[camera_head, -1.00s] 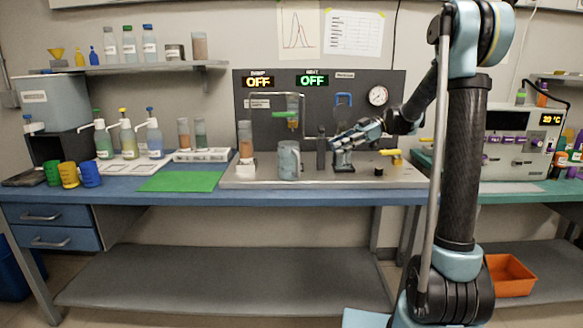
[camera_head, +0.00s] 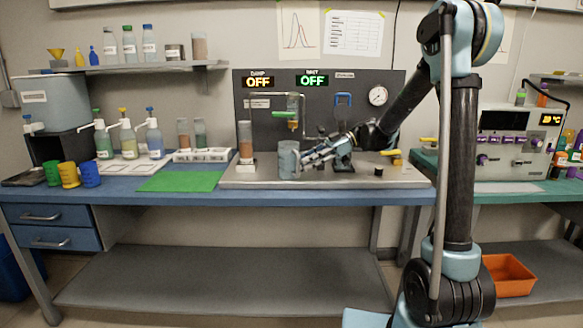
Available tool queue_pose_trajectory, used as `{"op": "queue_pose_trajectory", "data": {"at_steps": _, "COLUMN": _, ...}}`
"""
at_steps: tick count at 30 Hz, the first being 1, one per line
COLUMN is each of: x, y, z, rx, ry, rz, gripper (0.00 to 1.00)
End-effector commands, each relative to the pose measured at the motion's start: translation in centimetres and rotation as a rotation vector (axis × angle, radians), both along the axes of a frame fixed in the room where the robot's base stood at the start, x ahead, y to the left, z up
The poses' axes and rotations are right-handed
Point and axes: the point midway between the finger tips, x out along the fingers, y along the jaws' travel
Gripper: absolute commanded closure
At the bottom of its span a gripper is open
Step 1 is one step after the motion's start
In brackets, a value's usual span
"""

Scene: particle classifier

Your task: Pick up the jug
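The jug (camera_head: 287,160) is a grey-blue, translucent-looking vessel. It stands upright on the metal base plate of the classifier panel, at the middle of the bench. My gripper (camera_head: 306,157) reaches in from the right, low and near level, with its fingertips at the jug's right side, where the handle would be. The fingers look spread apart. Whether they touch the jug or straddle its handle is too small to tell, and the gripper hides that side of the jug.
A clear column (camera_head: 245,142) stands on a white block left of the jug. A tap with a green handle (camera_head: 284,114) hangs above and behind it. A yellow-handled valve (camera_head: 391,153) is on the right. A green mat (camera_head: 181,181) lies bare on the left.

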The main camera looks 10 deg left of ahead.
Motion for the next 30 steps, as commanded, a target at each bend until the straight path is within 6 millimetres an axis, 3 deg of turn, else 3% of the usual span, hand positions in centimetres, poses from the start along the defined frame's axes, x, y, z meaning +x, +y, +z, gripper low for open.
{"op": "queue_pose_trajectory", "data": {"at_steps": 9, "x": -1.7, "y": 3.4, "z": -1.6, "rx": 0.0, "ry": -0.001, "rz": 0.003, "gripper": 0.77}}
{"op": "queue_pose_trajectory", "data": {"at_steps": 17, "x": -1.9, "y": 3.8, "z": -1.8, "rx": 0.0, "ry": 0.0, "rz": 0.0, "gripper": 0.77}}
{"op": "queue_pose_trajectory", "data": {"at_steps": 21, "x": -1.9, "y": 3.7, "z": -1.8, "rx": 0.0, "ry": 0.0, "rz": 0.0, "gripper": 1.0}}
{"op": "queue_pose_trajectory", "data": {"at_steps": 30, "x": -1.8, "y": 3.7, "z": -1.8, "rx": 0.001, "ry": 0.0, "rz": 0.0, "gripper": 1.0}}
